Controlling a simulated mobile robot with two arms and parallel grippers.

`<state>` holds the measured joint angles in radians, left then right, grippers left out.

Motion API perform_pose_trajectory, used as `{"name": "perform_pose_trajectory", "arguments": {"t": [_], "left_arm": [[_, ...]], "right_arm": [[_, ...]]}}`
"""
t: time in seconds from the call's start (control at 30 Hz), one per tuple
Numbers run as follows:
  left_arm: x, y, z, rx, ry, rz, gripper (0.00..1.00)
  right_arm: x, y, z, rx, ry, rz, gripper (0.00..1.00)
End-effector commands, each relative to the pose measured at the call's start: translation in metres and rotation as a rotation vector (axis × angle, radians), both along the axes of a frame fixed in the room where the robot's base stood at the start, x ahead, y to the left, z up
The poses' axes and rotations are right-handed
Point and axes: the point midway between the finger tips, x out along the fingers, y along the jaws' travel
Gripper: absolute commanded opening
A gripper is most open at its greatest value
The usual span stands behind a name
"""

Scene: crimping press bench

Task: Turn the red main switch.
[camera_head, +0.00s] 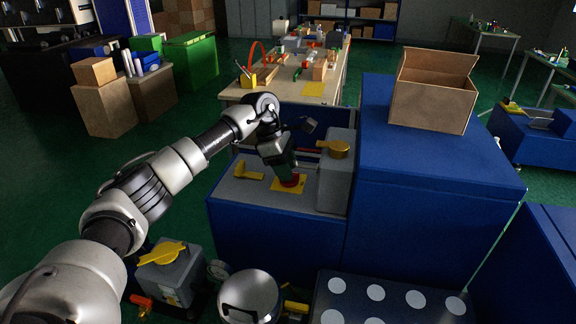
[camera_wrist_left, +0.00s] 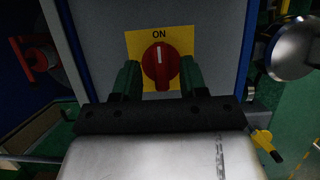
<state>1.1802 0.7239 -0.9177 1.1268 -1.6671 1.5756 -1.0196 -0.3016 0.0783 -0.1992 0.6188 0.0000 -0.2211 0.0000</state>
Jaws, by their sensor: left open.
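The red main switch (camera_wrist_left: 159,66) is a round red knob with a white mark, on a yellow plate (camera_wrist_left: 187,43) labelled ON. In the wrist view the white mark points up toward the word ON. My left gripper (camera_wrist_left: 160,80) is open, with one dark green finger on each side of the knob. I cannot tell whether the fingers touch it. In the head view my left gripper (camera_head: 287,172) points down at the red knob (camera_head: 290,182) on the grey panel, and partly hides it. My right gripper is not in view.
The grey panel (camera_head: 235,192) tops a blue cabinet (camera_head: 275,235). An open cardboard box (camera_head: 430,105) sits on the taller blue cabinet.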

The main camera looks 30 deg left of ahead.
Motion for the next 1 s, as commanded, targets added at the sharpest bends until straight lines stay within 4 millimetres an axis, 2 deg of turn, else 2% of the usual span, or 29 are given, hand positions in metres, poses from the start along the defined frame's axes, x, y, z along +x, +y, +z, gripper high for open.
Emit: {"name": "perform_pose_trajectory", "arguments": {"t": [0.1, 0.37, 0.43, 0.67, 1.0], "left_arm": [[0.0006, -0.003, -0.0061, -0.001, 0.0, 0.0, 0.43], [0.0008, -0.0035, -0.0085, -0.001, 0.0, 0.0, 0.43], [0.0008, -0.0035, -0.0084, -0.001, 0.0, 0.0, 0.36], [0.0009, -0.0033, -0.0081, -0.001, 0.0, 0.0, 0.01], [0.0007, -0.0027, -0.0084, -0.001, -0.002, 0.033, 0.0]], "right_arm": [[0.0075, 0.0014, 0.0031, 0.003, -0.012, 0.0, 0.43], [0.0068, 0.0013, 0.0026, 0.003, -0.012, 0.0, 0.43], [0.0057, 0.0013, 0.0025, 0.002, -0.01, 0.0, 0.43], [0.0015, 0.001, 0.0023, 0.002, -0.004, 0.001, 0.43], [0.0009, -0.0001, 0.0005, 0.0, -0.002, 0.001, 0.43]]}}
